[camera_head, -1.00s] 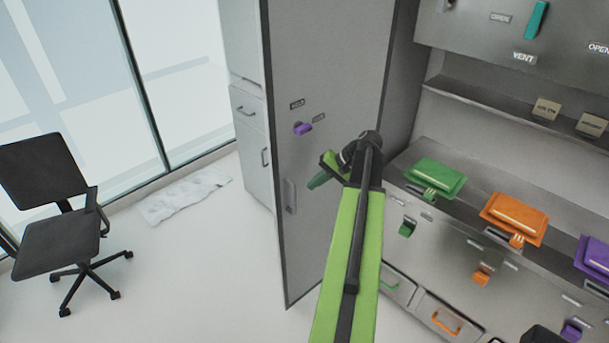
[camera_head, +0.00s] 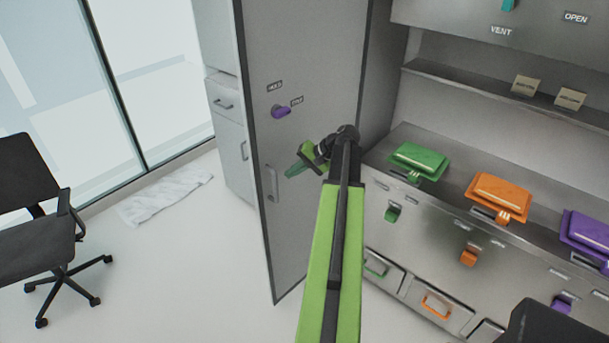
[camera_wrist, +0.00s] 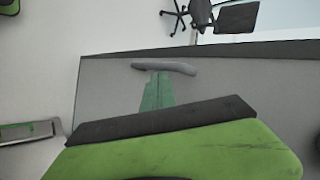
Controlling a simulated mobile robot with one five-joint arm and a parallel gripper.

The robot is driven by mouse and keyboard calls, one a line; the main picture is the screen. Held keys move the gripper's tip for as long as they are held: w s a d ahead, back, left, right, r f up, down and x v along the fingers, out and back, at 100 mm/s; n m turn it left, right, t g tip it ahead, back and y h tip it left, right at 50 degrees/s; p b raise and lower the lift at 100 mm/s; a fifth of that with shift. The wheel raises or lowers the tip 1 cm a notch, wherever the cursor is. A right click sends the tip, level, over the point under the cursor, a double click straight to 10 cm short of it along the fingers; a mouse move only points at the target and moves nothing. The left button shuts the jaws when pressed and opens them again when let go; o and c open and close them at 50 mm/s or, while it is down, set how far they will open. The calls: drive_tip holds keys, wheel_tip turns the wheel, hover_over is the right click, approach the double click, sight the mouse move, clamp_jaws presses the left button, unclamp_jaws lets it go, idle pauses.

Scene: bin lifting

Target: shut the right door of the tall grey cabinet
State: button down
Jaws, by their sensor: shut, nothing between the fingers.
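The tall grey panel (camera_head: 318,60), apparently the cabinet door, stands at an angle left of the workbench wall. Its dark-edged near side runs down to the floor. It bears a vertical metal handle (camera_head: 272,183) low on its left part, and a purple knob (camera_head: 283,112) above. My gripper (camera_head: 294,170) is shut and empty, just right of the handle. In the wrist view the green fingertips (camera_wrist: 157,90) point at the handle (camera_wrist: 165,68) and overlap it; I cannot tell whether they touch. My wrist covers part of the panel.
A white cabinet (camera_head: 230,150) is behind the panel. On the right, a counter (camera_head: 408,139) holds green, orange and purple cases above drawers.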

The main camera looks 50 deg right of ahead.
drive_tip(key=shift+w+a+r, duration=0.1)
drive_tip(key=shift+w+a, duration=0.2)
drive_tip(key=shift+w, duration=0.25)
drive_tip(key=shift+w+a+r, duration=0.1)
drive_tip(key=shift+w+a, duration=0.15)
drive_tip(key=shift+w, duration=0.3)
drive_tip(key=shift+a, duration=0.1)
